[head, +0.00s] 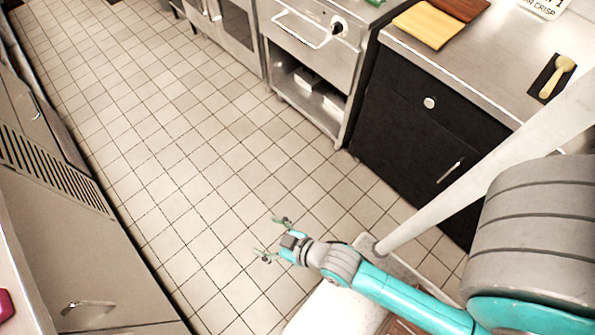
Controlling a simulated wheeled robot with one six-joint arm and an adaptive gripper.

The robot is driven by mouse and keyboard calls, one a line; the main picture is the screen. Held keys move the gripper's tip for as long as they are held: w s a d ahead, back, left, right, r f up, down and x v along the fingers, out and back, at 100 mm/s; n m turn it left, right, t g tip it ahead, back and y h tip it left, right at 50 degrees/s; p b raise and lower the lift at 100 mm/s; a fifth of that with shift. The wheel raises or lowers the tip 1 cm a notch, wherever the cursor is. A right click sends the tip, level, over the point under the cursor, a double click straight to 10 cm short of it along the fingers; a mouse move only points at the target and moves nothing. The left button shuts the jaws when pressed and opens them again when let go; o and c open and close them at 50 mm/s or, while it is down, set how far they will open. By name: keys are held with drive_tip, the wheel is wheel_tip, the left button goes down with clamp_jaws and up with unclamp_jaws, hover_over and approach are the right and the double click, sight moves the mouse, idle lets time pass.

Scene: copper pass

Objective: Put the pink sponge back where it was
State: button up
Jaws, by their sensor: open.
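A pink block (5,304), cut off by the left edge of the head view, lies on a pale counter top (12,262) at the lower left. It looks like the pink sponge, but too little shows to be sure. My gripper (272,238) is open and empty, with its fingers spread over the tiled floor. It is well to the right of the pink block and apart from everything.
Grey cabinets (75,245) line the left side. A steel cooker (312,45) stands beyond. The tiled aisle (170,130) is clear.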

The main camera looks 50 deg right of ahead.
drive_tip(key=s+d+r+m+t+h, duration=0.1)
drive_tip(key=s+d+r, duration=0.2)
drive_tip(key=s+r, duration=0.5)
drive_tip(key=s+d+r+m+t+h, duration=0.2)
drive_tip(key=s+d+r, duration=0.1)
drive_tip(key=s+r, duration=0.5)
drive_tip(key=shift+s+d, duration=0.35)
drive_tip(key=shift+s, duration=0.25)
drive_tip(key=shift+r, duration=0.1)
